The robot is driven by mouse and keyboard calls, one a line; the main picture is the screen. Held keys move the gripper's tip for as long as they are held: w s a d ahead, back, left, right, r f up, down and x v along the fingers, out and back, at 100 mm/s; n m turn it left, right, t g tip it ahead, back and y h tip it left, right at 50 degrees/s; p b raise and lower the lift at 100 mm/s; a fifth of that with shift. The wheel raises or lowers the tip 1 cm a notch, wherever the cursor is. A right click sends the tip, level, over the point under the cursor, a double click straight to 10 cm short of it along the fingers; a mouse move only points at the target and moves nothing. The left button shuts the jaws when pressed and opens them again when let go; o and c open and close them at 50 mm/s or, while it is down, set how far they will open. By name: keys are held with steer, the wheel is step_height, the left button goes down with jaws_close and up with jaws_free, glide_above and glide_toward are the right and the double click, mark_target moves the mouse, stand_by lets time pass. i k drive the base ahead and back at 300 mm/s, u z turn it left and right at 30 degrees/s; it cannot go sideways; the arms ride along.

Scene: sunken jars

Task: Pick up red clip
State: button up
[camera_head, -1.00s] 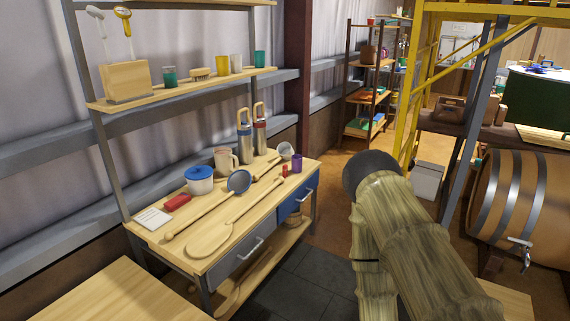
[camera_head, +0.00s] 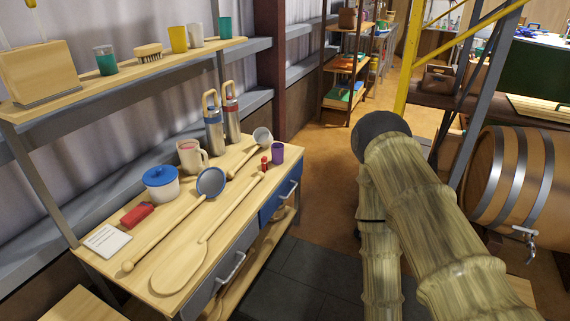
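A red item (camera_head: 137,214) lies flat near the left end of the wooden workbench top (camera_head: 112,269), between a white card and a white pot with a blue lid. A smaller upright red item (camera_head: 265,163) stands near the right end, beside a purple cup. I cannot tell for sure which of the two is the red clip. My arm shows at the right, over the floor and apart from the bench. My gripper is not in view.
On the bench are the blue-lidded pot (camera_head: 161,190), white card (camera_head: 107,241), mug (camera_head: 192,157), purple cup (camera_head: 277,153), long wooden utensils (camera_head: 180,268) and two flasks (camera_head: 213,125). A shelf (camera_head: 120,77) hangs above. Dark floor mats lie in front.

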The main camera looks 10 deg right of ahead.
mark_target(265, 163)
steer(key=z, duration=1.55)
steer(key=i, duration=2.15)
steer(key=u, duration=3.25)
